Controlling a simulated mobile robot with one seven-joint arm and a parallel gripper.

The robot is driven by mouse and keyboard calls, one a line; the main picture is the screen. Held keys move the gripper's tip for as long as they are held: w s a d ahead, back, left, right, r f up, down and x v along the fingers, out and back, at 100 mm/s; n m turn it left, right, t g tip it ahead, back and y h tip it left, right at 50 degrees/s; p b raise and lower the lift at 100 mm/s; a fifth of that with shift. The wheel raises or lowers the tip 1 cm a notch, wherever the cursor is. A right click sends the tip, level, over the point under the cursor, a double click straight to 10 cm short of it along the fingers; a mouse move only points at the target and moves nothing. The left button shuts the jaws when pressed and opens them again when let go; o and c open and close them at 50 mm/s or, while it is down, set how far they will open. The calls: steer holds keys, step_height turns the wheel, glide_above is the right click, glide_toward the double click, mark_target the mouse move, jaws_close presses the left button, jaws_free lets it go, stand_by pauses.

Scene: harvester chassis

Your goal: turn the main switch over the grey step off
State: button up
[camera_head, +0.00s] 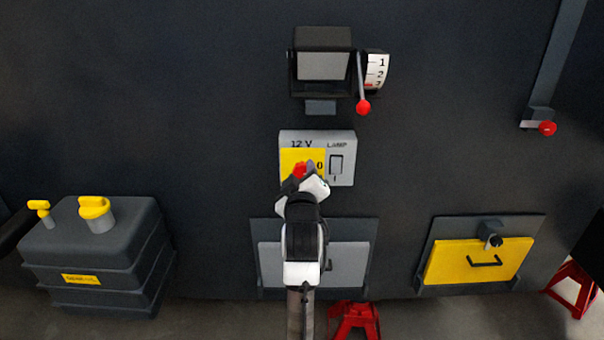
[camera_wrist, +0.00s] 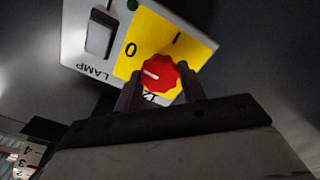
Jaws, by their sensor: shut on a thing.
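The main switch is a red knob (camera_head: 299,169) on a yellow plate in a grey panel marked "12 V". In the wrist view, the red knob (camera_wrist: 161,73) sits between my fingertips. My gripper (camera_wrist: 160,85) is shut on it, one finger on each side. The knob's white mark points left in that view; the "0" is up and left of the knob and the "I" is above it. In the head view my gripper (camera_head: 306,177) covers part of the knob and the plate's lower part. The grey step (camera_head: 350,262) is below, partly hidden by my arm.
A lamp rocker switch (camera_head: 336,164) is right of the knob on the same panel. Above are a dark box and a red-tipped lever (camera_head: 363,106) by a numbered scale. A yellow flap (camera_head: 475,262) is lower right; a dark tank (camera_head: 95,250) with yellow caps is lower left.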

steer(key=shift+r+n, duration=0.15)
steer(key=shift+n, duration=0.15)
stand_by(0.4)
steer(key=o, duration=1)
steer(key=shift+c, duration=0.2)
steer(key=shift+s, duration=0.1)
steer(key=shift+s+f, duration=0.2)
steer(key=shift+s, duration=0.15)
steer(key=s+p, duration=0.8)
steer(key=s, duration=0.4)
steer(key=shift+s+p, duration=0.3)
steer(key=shift+s, duration=0.1)
